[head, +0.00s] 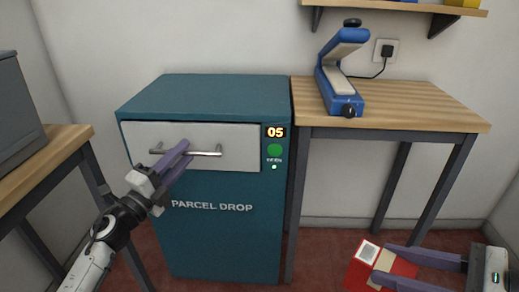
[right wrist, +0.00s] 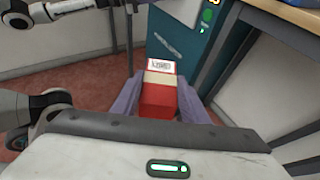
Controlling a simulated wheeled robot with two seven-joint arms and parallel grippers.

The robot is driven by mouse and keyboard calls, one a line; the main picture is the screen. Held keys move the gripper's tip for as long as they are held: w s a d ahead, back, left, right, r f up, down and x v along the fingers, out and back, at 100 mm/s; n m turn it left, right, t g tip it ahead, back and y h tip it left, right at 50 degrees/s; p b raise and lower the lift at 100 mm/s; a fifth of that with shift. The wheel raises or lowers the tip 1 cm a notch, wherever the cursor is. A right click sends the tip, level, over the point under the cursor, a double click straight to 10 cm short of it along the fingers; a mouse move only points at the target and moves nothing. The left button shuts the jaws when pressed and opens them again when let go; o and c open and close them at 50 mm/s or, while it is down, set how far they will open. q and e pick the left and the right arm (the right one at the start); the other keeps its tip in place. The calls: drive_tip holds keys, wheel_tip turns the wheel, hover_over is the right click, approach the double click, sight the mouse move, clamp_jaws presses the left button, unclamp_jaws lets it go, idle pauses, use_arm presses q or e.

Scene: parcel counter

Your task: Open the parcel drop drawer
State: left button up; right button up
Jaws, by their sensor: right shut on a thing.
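The parcel drop cabinet (head: 225,240) is a teal box with a white drawer front (head: 240,137) near its top. The drawer looks shut. A metal bar handle (head: 208,153) runs across the drawer front. My left gripper (head: 188,150) is at the left and middle part of the handle, its two purple fingers apart; whether they touch the bar I cannot tell. My right gripper (head: 386,268) is shut on a red parcel with a pale band and a white label (head: 358,272), low at the right. The parcel also shows between the fingers in the right wrist view (right wrist: 158,100).
A display reading 05 (head: 275,132) and a green round button (head: 274,150) sit right of the drawer. A wooden table (head: 420,105) with a blue press (head: 342,75) stands right of the cabinet. Another table (head: 50,150) is at the left. Red floor is open in front.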

use_arm(q)
drive_tip(key=shift+w+d+r, duration=0.15)
drive_tip(key=shift+w+d, duration=0.05)
drive_tip(key=shift+w, duration=0.3)
clamp_jaws()
drive_tip(key=shift+s, duration=0.1)
